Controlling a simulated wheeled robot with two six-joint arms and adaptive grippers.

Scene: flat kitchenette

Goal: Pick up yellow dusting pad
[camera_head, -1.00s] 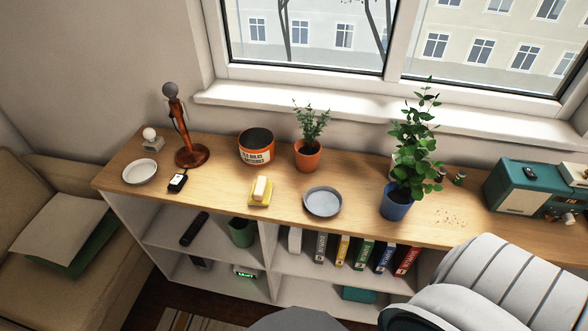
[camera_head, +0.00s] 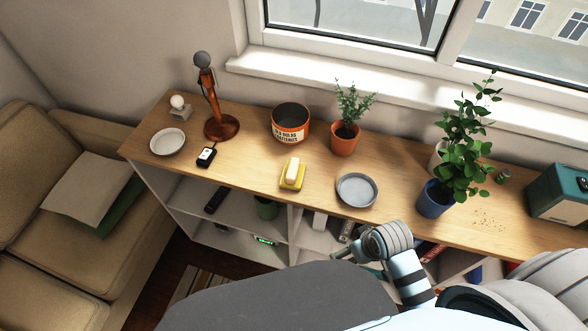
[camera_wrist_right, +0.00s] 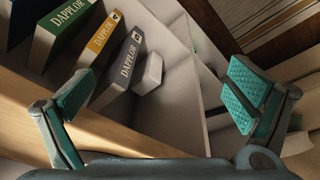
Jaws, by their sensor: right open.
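The yellow dusting pad (camera_head: 291,186) lies on the wooden shelf top near its front edge, with a pale block-like handle on its upper side. My right gripper (camera_head: 346,252) shows in the head view in front of the shelf, below and to the right of the pad and apart from it. In the right wrist view the jaws of my right gripper (camera_wrist_right: 163,95) are spread wide with nothing between them. The pad does not show in the wrist view. My left gripper is not in view.
A grey dish (camera_head: 357,190) sits right of the pad. Behind are an orange tin (camera_head: 290,135) and a plant in an orange pot (camera_head: 345,140). A black-and-white gadget (camera_head: 206,157) lies to the left. Binders (camera_wrist_right: 105,32) stand in the shelf below the top.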

